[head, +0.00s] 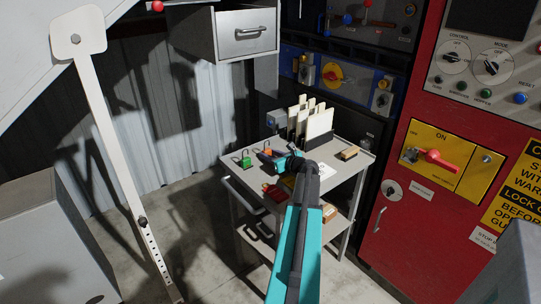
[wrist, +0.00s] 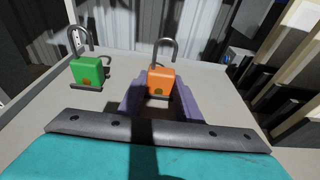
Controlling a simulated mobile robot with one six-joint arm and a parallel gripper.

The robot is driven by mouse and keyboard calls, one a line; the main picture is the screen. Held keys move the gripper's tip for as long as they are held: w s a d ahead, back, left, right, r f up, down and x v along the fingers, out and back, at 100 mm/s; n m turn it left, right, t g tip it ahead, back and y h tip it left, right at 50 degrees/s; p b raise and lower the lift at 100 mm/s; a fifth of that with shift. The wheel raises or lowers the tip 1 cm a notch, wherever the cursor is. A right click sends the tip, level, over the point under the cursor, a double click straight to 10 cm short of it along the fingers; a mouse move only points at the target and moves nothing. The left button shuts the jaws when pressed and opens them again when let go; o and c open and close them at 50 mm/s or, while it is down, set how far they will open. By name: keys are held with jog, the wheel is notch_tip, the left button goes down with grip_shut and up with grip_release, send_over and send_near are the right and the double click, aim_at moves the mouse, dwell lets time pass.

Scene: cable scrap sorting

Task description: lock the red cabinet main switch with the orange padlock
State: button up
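The orange padlock (wrist: 161,82) stands upright with its dark shackle up on the grey cart top. In the head view only a small part of it (head: 268,152) shows beside my gripper (head: 277,158). In the wrist view the two purple fingers of my gripper (wrist: 161,88) lie on either side of its body, very close to it. They look open; firm contact cannot be made out. The red cabinet (head: 405,235) is at the right, with a yellow main switch plate (head: 467,180) marked ON. Its red handle (head: 437,157) points sideways.
A green padlock (head: 247,161) stands left of the orange one, also in the wrist view (wrist: 87,73). White upright plates (head: 318,126) stand behind on the cart (head: 232,165). A wooden-backed brush (head: 349,153) lies at its right. A drawer unit (head: 241,34) hangs above.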

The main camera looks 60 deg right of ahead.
dwell(0.4)
jog(key=shift+r+p, duration=0.9)
jog(key=shift+r, duration=0.35)
jog(key=shift+s+a, duration=0.45)
jog(key=shift+s, duration=0.8)
jog(key=shift+s+a, duration=0.4)
jog(key=shift+s, duration=0.85)
jog(key=shift+s+a, duration=0.45)
jog(key=shift+s, duration=0.8)
